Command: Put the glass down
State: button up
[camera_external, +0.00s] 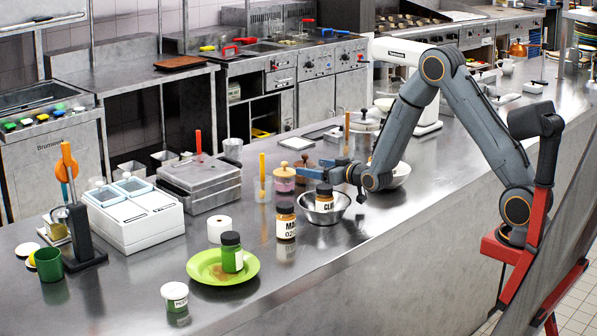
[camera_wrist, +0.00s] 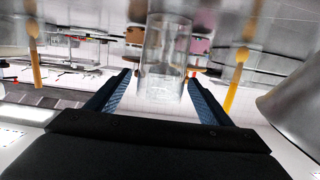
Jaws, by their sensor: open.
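A clear glass (camera_wrist: 163,60) stands out in the wrist view, between the two blue-padded fingers of my gripper (camera_wrist: 160,80). The fingers are apart, with a gap showing on the glass's left side; whether the right finger touches it I cannot tell. In the external view my gripper (camera_external: 325,168) is low over the counter (camera_external: 340,262), reaching left above a metal bowl. I cannot make out the glass clearly there, so what its base rests on is not clear.
Another labelled jar (camera_external: 286,222), a pink jar (camera_external: 284,182) and a holder with a yellow stick (camera_external: 262,190) are close by. A green plate (camera_external: 205,268) lies nearer the front.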

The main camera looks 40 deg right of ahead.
jog(key=c, duration=1.2)
jog(key=shift+c, duration=0.9)
jog(key=shift+r, duration=0.15)
